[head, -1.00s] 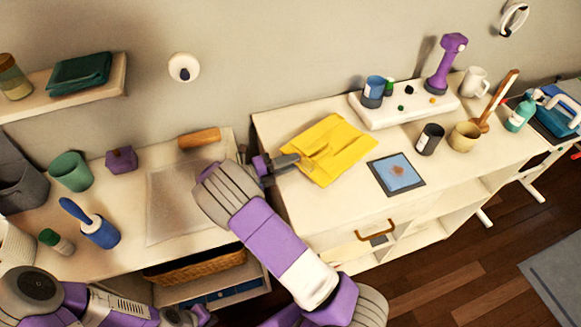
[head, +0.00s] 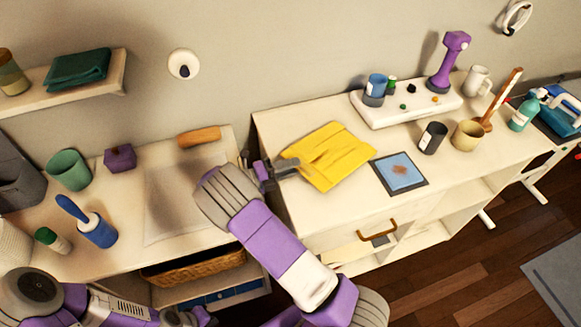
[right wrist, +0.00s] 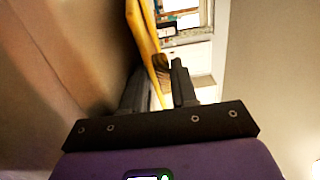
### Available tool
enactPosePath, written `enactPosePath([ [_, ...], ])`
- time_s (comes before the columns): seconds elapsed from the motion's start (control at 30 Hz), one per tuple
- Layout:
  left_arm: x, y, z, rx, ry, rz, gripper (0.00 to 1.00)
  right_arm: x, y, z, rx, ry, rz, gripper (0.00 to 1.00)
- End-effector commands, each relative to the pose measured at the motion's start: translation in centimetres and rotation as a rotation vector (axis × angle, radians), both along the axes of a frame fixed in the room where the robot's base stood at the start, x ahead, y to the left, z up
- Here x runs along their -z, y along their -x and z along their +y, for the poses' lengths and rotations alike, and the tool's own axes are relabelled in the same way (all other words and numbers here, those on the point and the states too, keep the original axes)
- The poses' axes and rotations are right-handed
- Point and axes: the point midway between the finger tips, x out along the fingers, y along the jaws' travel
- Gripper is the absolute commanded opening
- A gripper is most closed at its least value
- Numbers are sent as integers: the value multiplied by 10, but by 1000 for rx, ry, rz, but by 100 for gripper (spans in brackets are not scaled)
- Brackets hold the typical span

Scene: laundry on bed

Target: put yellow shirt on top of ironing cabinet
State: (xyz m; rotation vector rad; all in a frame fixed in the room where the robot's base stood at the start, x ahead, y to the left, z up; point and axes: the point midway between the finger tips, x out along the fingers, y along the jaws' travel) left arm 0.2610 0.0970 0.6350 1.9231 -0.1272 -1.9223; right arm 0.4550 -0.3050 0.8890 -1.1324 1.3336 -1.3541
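The yellow shirt (head: 335,157) lies folded on the white cabinet top (head: 300,218), left of the blue picture. My right gripper (head: 288,168) is at the shirt's left edge, low over the top. In the right wrist view the shirt's yellow edge (right wrist: 146,45) runs between the two fingers of the right gripper (right wrist: 162,88), with a pale gap beside it; the fingers look parted. My left gripper (head: 197,317) is at the bottom edge, partly cut off, and its fingers cannot be made out.
Right of the shirt are a blue picture (head: 399,173), a black cup (head: 432,138), a tan cup (head: 467,135) and a white board (head: 410,103) with small items.

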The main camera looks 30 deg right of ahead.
Motion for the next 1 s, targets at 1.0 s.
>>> enactPosePath([
  [1.0,-19,0,0,0,0,0,0,-8,-20,111,-2,-2,2,35],
])
